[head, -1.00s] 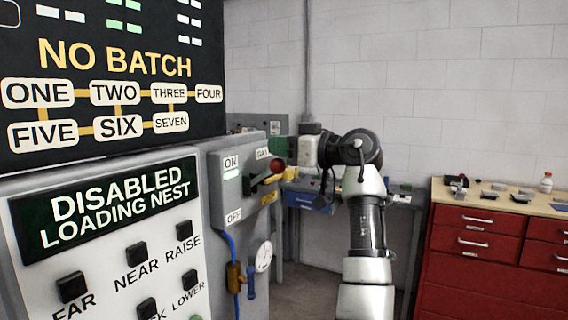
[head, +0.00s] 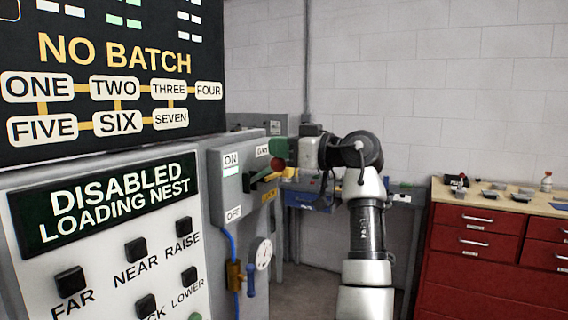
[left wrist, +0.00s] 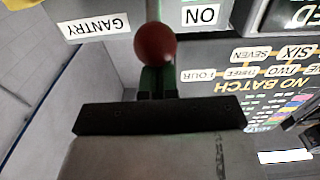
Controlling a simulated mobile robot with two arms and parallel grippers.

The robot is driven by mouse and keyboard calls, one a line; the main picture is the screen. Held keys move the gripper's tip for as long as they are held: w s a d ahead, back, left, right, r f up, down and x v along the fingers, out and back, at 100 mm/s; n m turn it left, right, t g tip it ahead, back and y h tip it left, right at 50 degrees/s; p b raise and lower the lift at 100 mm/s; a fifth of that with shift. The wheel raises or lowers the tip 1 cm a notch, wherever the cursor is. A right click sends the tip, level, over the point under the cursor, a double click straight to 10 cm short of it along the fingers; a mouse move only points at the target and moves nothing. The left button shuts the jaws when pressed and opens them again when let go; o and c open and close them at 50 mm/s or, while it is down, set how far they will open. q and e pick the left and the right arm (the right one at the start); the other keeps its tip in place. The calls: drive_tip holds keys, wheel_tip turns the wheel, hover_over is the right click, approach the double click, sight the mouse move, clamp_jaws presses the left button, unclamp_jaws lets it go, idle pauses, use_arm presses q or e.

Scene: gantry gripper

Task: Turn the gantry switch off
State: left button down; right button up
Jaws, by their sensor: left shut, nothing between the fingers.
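The gantry switch box (head: 226,190) stands at the right side of the panel in the head view, with an ON label above and an OFF label below. Its lever ends in a red ball (head: 278,164) and slants upward out of the slot. A pale strip (head: 231,171) lies under ON. My left gripper (head: 282,148), with green fingers, is shut and empty just beside the ball. In the left wrist view the red ball (left wrist: 155,43) lies just beyond the shut fingers (left wrist: 157,80). I cannot tell whether they touch. My right gripper is not in view.
The control panel (head: 110,240) with black buttons and the NO BATCH board (head: 115,55) fill the left. A gauge (head: 263,254) and blue valve handle sit below the switch. A blue-grey bench (head: 400,195) and red drawer cabinet (head: 475,260) stand behind.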

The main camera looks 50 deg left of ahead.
sight(279, 161)
use_arm(q)
drive_tip(key=shift+d+f+b, duration=0.15)
drive_tip(key=shift+f+b, duration=0.25)
drive_tip(key=shift+f, duration=0.5)
drive_tip(key=shift+a+f+b, duration=0.2)
drive_tip(key=shift+f+b, duration=0.1)
drive_tip(key=shift+f, duration=0.2)
drive_tip(key=shift+a+f+b, duration=0.15)
drive_tip(key=shift+f+b, duration=0.15)
drive_tip(key=shift+f, duration=0.15)
drive_tip(key=shift+d+f+b, duration=0.1)
drive_tip(key=shift+f+b, duration=0.55)
drive_tip(key=shift+f, duration=0.15)
drive_tip(key=shift+w+d+r+p, duration=0.15)
drive_tip(key=shift+d+r+p, duration=0.25)
drive_tip(key=p+v, duration=0.1)
drive_tip(key=v, duration=0.7)
drive_tip(key=shift+r, duration=0.2)
drive_tip(key=shift+d, duration=0.1)
